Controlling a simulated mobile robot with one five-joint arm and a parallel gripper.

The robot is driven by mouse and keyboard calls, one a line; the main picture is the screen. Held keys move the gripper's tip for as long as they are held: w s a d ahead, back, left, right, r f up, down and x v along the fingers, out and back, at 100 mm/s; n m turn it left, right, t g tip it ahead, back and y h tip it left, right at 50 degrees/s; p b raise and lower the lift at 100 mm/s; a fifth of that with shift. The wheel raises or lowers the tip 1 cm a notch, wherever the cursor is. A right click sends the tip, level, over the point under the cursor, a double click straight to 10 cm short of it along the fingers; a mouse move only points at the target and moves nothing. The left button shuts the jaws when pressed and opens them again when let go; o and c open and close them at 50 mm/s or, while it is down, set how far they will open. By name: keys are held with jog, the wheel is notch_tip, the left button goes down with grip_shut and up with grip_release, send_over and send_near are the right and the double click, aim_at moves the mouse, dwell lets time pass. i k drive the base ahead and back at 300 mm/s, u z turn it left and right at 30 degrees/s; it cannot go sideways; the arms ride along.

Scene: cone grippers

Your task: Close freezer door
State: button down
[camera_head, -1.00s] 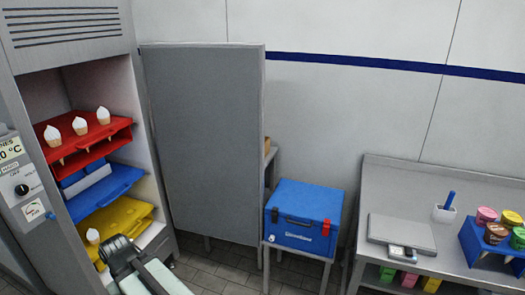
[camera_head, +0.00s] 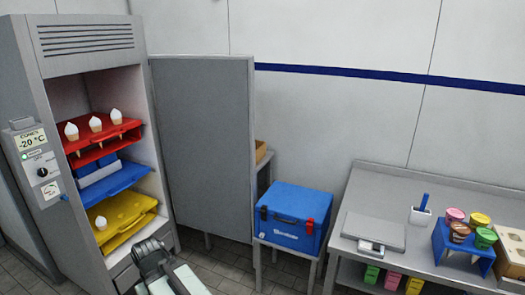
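The freezer (camera_head: 92,40) is a tall grey cabinet at the left. Its grey door (camera_head: 205,150) stands wide open to the right of the opening, hinged on the cabinet's right side. Inside are a red rack (camera_head: 108,142) with several white-topped cones, a blue rack (camera_head: 120,180) and a yellow rack (camera_head: 125,208) with one cone. My gripper (camera_head: 150,252) is at the bottom, in front of the freezer's lower part and left of the door's lower edge. It seems apart from the door. Its fingers cannot be made out.
A blue cool box (camera_head: 295,230) sits on a small stand right of the door. A steel table (camera_head: 365,195) at the right holds a scale (camera_head: 375,230) and a blue rack of colored cups (camera_head: 455,245). Tiled floor shows in front of the freezer.

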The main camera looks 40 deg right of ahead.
aim_at(205, 104)
jog(key=z, duration=0.3)
jog(key=i, duration=1)
jog(key=z, duration=0.05)
